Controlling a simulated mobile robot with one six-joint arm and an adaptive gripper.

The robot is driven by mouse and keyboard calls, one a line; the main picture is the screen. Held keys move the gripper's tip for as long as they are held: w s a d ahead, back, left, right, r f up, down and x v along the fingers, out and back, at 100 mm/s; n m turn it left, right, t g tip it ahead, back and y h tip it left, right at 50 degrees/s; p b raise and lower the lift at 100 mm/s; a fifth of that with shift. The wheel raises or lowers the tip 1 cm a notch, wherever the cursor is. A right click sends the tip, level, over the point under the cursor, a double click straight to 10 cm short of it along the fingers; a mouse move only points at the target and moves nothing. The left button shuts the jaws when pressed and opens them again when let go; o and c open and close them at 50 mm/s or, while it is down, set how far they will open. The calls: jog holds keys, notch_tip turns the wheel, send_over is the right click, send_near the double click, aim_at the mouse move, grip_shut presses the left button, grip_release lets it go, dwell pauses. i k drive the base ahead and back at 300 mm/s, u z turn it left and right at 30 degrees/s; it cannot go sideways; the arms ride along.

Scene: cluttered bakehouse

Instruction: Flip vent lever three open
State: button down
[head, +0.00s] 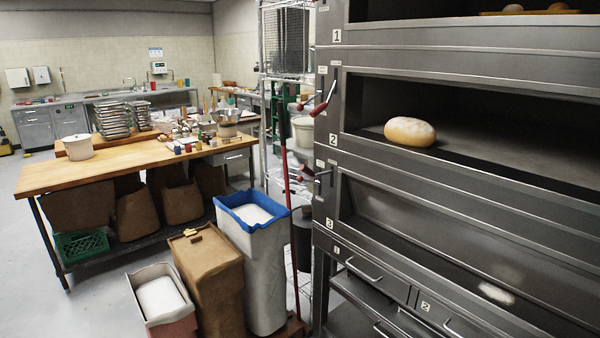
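The deck oven at right has a small number plate 3 (329,223) at the lower left of its third chamber. A lever with a red grip (308,171) sticks out to the left from the oven's side beside that chamber, roughly level; it is small, and I cannot tell whether it stands open or shut. Another red-gripped lever (325,98) sits higher, beside the second chamber, and slants. A plate 2 (333,139) marks that chamber. No lever beside the first chamber shows. My gripper is not in view.
A round loaf (410,131) lies in the second chamber. A red pole (285,150) stands close left of the levers. A blue-rimmed bin (250,213), a brown bin (207,262) and a small flour bin (160,296) stand before the oven's left side. Open floor lies at far left.

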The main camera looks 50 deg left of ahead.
aim_at(299, 178)
jog(key=u, duration=0.2)
jog(key=i, duration=0.65)
jog(key=u, duration=0.55)
jog(key=i, duration=0.6)
jog(key=u, duration=1)
jog(key=i, duration=0.85)
jog(key=u, duration=0.45)
jog(key=k, duration=0.95)
jog(key=u, duration=0.1)
